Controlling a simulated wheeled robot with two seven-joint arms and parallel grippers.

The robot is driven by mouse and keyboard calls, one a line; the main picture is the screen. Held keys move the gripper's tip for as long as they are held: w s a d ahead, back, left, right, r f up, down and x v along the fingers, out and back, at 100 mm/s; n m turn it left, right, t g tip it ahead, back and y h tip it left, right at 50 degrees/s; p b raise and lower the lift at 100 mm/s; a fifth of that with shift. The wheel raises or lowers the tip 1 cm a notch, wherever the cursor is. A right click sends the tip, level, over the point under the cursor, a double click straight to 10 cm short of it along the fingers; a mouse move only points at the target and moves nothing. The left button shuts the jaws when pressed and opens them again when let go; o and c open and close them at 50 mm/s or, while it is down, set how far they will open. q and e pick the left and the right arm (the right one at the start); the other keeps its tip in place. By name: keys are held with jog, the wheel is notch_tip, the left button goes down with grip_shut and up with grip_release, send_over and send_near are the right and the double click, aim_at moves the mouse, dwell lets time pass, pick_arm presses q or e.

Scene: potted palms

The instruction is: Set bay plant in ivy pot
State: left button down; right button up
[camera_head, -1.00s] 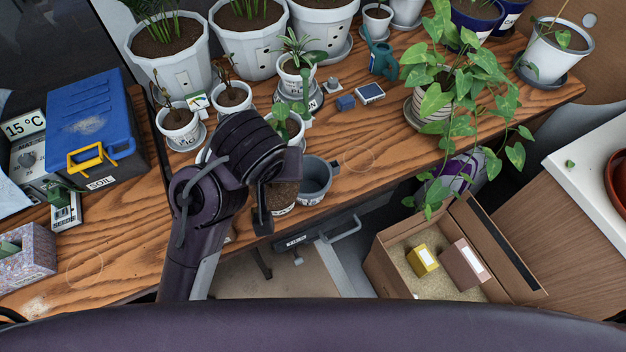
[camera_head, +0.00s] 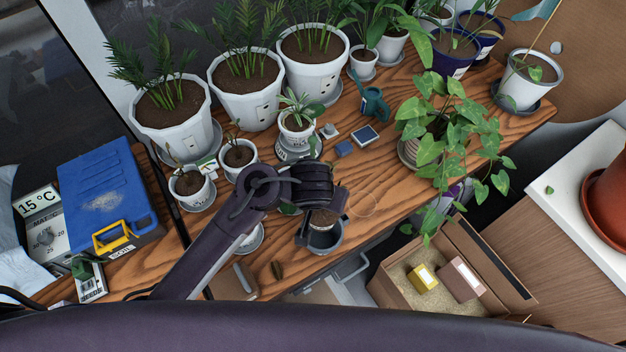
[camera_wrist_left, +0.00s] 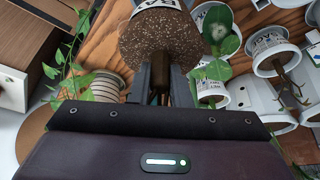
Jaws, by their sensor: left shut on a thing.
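My left gripper (camera_head: 322,205) is shut on a plant with a brown, speckled root ball (camera_head: 323,217), which I take to be the bay plant. In the head view the root ball is at the mouth of a grey pot (camera_head: 326,240) near the table's front edge. Whether it is above the rim or inside, I cannot tell. My right gripper is out of view.
Small white pots (camera_head: 191,188) stand left of my arm, with big white palm pots (camera_head: 170,115) behind. A trailing leafy plant (camera_head: 445,140) is to the right. A cardboard box (camera_head: 450,270) stands below the table edge. Bare wood shows right of the grey pot.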

aim_at(322, 210)
pick_arm(q)
jog(key=shift+w, duration=0.1)
jog(key=shift+f, duration=0.1)
jog(key=shift+s+d+f, duration=0.1)
jog(key=shift+s+d, duration=0.1)
jog(key=shift+d, duration=0.05)
notch_tip(322, 210, down, 4)
jog(key=b, duration=0.3)
jog(key=shift+w+f, duration=0.1)
jog(key=shift+f, duration=0.1)
jog(key=shift+a+f+b, duration=0.1)
jog(key=shift+f+b, duration=0.6)
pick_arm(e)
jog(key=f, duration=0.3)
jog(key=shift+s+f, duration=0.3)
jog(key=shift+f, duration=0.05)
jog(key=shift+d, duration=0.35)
pick_arm(q)
jog(key=shift+p, duration=0.4)
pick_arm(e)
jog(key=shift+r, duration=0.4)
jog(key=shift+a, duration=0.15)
